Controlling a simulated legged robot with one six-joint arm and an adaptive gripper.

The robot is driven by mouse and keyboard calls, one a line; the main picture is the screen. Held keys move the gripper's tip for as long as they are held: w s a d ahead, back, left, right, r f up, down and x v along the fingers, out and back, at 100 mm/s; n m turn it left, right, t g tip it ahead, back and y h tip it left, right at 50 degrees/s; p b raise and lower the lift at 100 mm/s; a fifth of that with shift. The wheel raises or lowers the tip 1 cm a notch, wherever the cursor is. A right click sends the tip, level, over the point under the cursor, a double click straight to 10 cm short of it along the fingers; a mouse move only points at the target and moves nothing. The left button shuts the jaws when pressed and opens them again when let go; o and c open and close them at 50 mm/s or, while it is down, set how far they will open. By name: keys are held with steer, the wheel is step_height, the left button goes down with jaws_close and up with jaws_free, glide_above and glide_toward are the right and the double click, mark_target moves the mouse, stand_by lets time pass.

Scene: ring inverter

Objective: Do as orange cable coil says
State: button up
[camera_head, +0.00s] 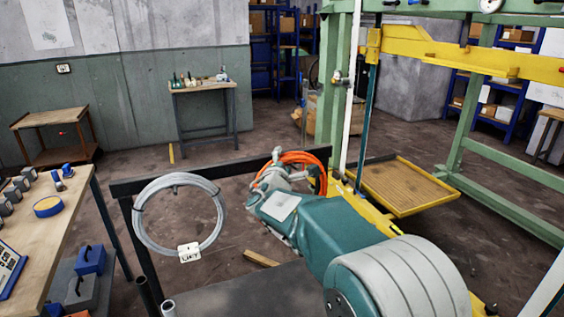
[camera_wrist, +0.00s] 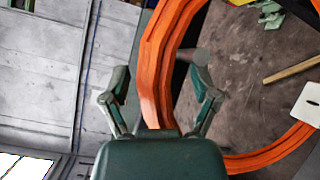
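The orange cable coil (camera_head: 318,159) hangs at the right end of a dark rack bar, partly hidden behind my arm. It fills much of the wrist view (camera_wrist: 166,60) as a large orange loop. A white tag (camera_wrist: 308,105) shows at the right edge there, and I cannot read any words on it. My gripper (camera_head: 268,168) is at the coil's left side. In the wrist view my gripper (camera_wrist: 160,90) has its fingers spread on either side of one orange strand. Gaps show between the strand and both fingers.
A grey cable coil (camera_head: 180,252) with a white lettered tag (camera_head: 189,252) hangs on the rack bar (camera_head: 150,184) to the left. A workbench (camera_head: 60,225) with small parts stands at the left. A green frame with a yellow beam (camera_head: 450,50) and a tray (camera_head: 400,190) stand at right.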

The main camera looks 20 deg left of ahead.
steer(key=shift+s+f, duration=0.1)
steer(key=shift+f, duration=0.05)
steer(key=s+d, duration=0.1)
steer(key=s, duration=0.9)
steer(key=shift+s+d+r, duration=0.15)
steer(key=shift+s+r, duration=0.15)
steer(key=shift+r, duration=0.05)
